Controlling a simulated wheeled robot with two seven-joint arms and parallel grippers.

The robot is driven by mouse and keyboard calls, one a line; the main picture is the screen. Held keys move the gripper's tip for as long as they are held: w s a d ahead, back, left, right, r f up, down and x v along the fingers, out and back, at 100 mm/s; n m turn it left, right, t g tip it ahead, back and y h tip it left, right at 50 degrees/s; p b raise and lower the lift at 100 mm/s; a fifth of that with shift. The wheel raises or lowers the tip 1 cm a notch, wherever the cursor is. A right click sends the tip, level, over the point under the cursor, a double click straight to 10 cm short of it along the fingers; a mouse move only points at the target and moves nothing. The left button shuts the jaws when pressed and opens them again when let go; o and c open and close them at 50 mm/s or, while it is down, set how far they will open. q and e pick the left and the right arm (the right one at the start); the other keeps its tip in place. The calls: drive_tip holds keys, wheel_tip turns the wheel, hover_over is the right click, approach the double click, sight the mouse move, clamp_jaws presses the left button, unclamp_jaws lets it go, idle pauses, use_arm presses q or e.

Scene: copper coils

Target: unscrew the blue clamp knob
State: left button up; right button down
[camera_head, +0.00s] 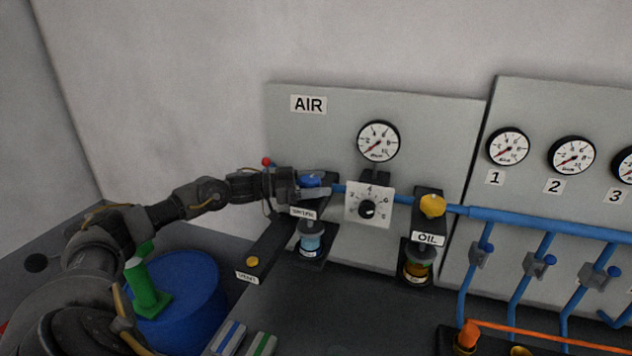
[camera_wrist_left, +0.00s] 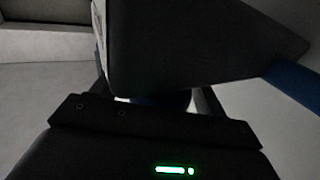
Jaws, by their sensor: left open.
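The blue clamp knob (camera_head: 309,180) sits on top of the dark water unit, just left of the black regulator dial on the AIR panel. My left gripper (camera_head: 312,190) reaches in from the left and is at the knob, with its open fingers beside it. In the left wrist view a strip of blue (camera_wrist_left: 168,99) shows between the two dark fingers, partly hidden by the gripper body and a dark block. I cannot tell whether the fingers touch the knob. My right gripper is not in view.
The regulator dial (camera_head: 367,208) is close to the right of the gripper. A blue pipe (camera_head: 555,225) runs right, past the yellow oil knob (camera_head: 432,206). A blue drum (camera_head: 190,292) and green handle (camera_head: 147,290) stand near my left arm.

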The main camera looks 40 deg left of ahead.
use_arm(q)
drive_tip(key=shift+c, duration=0.4)
drive_tip(key=c, duration=0.9)
